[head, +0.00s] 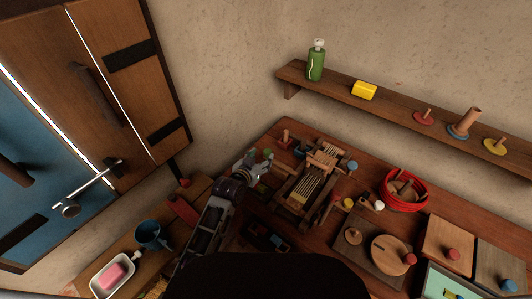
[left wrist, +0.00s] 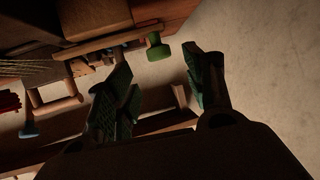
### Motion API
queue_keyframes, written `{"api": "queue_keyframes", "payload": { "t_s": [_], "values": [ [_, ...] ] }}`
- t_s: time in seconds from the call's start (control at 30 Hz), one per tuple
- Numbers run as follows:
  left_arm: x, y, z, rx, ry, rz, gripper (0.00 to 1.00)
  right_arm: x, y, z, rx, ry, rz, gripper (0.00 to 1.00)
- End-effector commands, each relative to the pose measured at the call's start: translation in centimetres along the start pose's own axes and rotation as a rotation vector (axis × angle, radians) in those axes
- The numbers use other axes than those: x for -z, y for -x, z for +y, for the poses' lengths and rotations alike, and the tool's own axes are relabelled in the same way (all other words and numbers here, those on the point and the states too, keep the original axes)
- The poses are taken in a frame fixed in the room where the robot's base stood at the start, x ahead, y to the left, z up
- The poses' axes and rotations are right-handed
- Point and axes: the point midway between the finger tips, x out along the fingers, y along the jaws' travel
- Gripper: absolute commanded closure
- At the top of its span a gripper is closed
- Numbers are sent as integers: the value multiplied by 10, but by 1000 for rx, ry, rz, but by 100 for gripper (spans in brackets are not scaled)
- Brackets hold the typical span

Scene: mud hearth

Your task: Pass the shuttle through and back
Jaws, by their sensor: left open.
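A small wooden loom (head: 301,190) with pale warp threads stands on the wooden table, right of my left gripper. Part of its wooden frame (left wrist: 55,104) and threads show at the left of the left wrist view. My left gripper (head: 256,161) is open beside the loom's left side, apart from it. A green knob (head: 267,153) is close to its fingertips; it shows in the left wrist view (left wrist: 157,47) beyond the open, empty fingers (left wrist: 158,85). I cannot pick out the shuttle for certain. My right gripper is not in view.
A blue mug (head: 149,235) and a soap dish (head: 113,276) stand at lower left. A wall shelf (head: 390,107) runs above the table.

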Motion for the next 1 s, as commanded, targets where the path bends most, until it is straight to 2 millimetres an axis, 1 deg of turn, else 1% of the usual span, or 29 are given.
{"api": "queue_keyframes", "payload": {
  "t_s": [0.3, 0.6, 0.8, 1.0],
  "values": [
    [1, -28, 0, 0, 0, 1, 47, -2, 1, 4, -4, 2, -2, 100],
    [0, -50, 0, 0, -1, 0, 47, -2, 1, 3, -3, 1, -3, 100],
    [0, -58, 0, 0, 0, 1, 47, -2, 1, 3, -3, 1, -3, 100],
    [0, -59, 0, 0, 0, 1, 47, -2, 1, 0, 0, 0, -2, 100]
  ]
}}
